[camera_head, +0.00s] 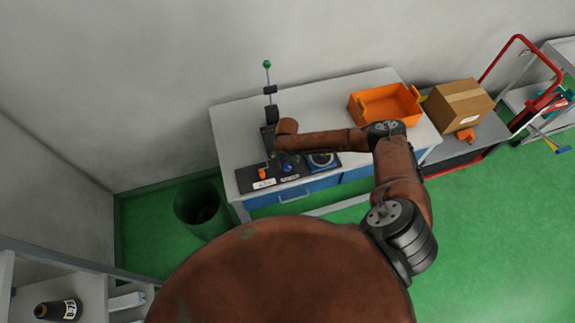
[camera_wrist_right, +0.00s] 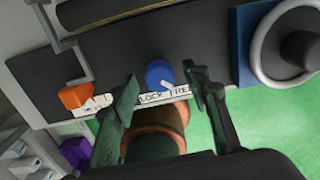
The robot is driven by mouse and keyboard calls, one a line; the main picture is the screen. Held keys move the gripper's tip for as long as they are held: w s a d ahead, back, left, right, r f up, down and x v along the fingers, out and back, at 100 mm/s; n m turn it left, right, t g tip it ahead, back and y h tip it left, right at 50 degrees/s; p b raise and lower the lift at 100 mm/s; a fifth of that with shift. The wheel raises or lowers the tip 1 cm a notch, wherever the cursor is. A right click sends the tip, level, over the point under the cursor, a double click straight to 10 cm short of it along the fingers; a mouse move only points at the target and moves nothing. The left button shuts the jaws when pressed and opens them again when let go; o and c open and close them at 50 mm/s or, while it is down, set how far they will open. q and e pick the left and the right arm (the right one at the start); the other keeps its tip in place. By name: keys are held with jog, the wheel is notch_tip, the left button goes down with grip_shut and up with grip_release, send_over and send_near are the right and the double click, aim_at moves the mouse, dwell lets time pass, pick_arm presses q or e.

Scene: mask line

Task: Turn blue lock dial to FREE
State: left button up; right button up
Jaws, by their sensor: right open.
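The blue lock dial (camera_head: 287,168) sits on the dark panel at the front of the workbench (camera_head: 229,133). In the right wrist view the dial (camera_wrist_right: 157,72) is round, with a white pointer angled down and right, towards the gap between the words on the LOCK FREE label (camera_wrist_right: 163,97). My right gripper (camera_wrist_right: 160,77) is open, its fingers on either side of the dial in that view; contact cannot be told. In the head view the right gripper (camera_head: 279,155) is small and partly hidden by my arm, just above the dial. My left gripper is not in view.
An orange switch (camera_head: 263,173) is left of the dial, and a round handwheel (camera_head: 321,160) is right. A lever with a green knob (camera_head: 267,64) stands behind. An orange crate (camera_head: 385,106) and a cardboard box (camera_head: 458,104) are farther right. A bin (camera_head: 192,220) stands left.

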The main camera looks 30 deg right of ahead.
aim_at(287, 167)
notch_tip(287, 167, up, 12)
jog(key=shift+f, duration=0.2)
dwell(0.6)
